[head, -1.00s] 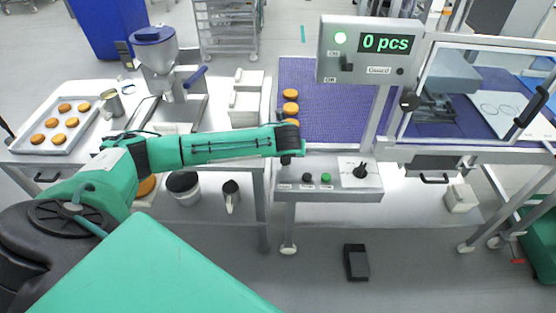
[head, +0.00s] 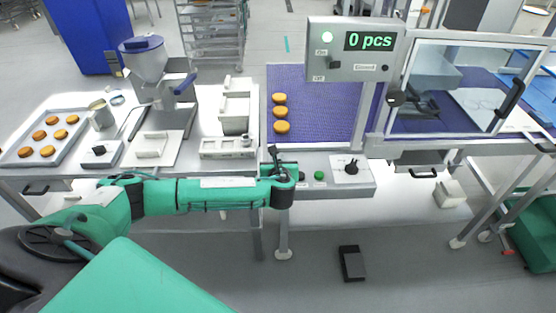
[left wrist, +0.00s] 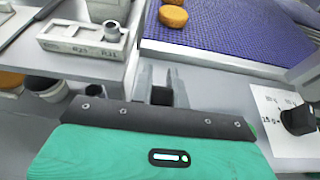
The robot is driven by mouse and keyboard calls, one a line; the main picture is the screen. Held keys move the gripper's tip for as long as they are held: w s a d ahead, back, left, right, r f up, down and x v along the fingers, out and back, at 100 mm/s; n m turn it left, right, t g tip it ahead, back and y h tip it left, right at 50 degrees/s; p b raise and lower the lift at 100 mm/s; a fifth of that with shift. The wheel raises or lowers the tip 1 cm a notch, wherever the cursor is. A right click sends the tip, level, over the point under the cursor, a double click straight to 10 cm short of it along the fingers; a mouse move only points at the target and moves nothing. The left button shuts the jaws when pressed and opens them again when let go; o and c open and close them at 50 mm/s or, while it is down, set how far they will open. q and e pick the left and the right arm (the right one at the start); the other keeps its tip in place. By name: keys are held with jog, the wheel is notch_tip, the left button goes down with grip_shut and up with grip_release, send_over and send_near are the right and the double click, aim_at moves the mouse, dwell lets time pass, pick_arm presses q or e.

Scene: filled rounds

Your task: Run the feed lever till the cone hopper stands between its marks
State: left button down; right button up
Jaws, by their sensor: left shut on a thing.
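The cone hopper (head: 147,63), a grey cone with a blue lid, stands on its machine on the left table, with a blue handle (head: 187,84) at its side. Its marks are too small to make out. My left gripper (head: 275,155) is at the left end of the grey control panel (head: 335,189). In the left wrist view its fingers (left wrist: 162,85) are closed around a dark piece (left wrist: 160,96), mostly hidden; I cannot tell for sure whether this is the feed lever. My right gripper is not in view.
The panel has a green button (head: 319,175) and a black dial (head: 351,166). Three brown rounds (head: 281,113) lie on the blue belt (head: 325,110). The display (head: 369,41) reads 0 pcs.

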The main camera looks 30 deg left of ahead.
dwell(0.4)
pick_arm(q)
jog(key=c, duration=1.4)
grip_release()
jog(key=shift+o, duration=0.2)
jog(key=shift+s+d, duration=0.1)
jog(key=shift+s, duration=0.05)
jog(key=shift+s+d, duration=0.2)
jog(key=shift+s, duration=0.1)
jog(key=b+v, duration=0.2)
jog(key=v, duration=1.1)
jog(key=shift+w, duration=0.1)
